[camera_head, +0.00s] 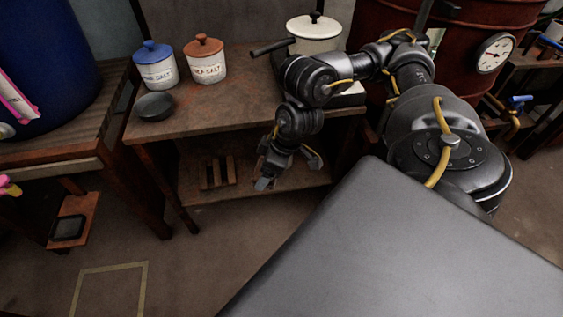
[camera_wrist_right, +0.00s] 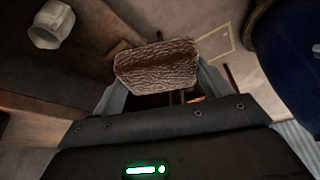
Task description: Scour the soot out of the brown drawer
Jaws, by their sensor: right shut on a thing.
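A brown wooden drawer-like tray (camera_head: 80,206) juts out below the left bench in the head view. A dark square patch (camera_head: 68,228) shows on it; I cannot tell if this is soot or an object. My right gripper (camera_head: 287,174) hangs in front of the middle table, well to the right of the drawer. In the wrist view its fingers are shut on a brown, rough-textured block (camera_wrist_right: 155,66), which looks like a scouring pad. The head view does not show this block clearly. My left gripper is not in view.
A blue vat (camera_head: 45,60) stands left. Floor between is clear.

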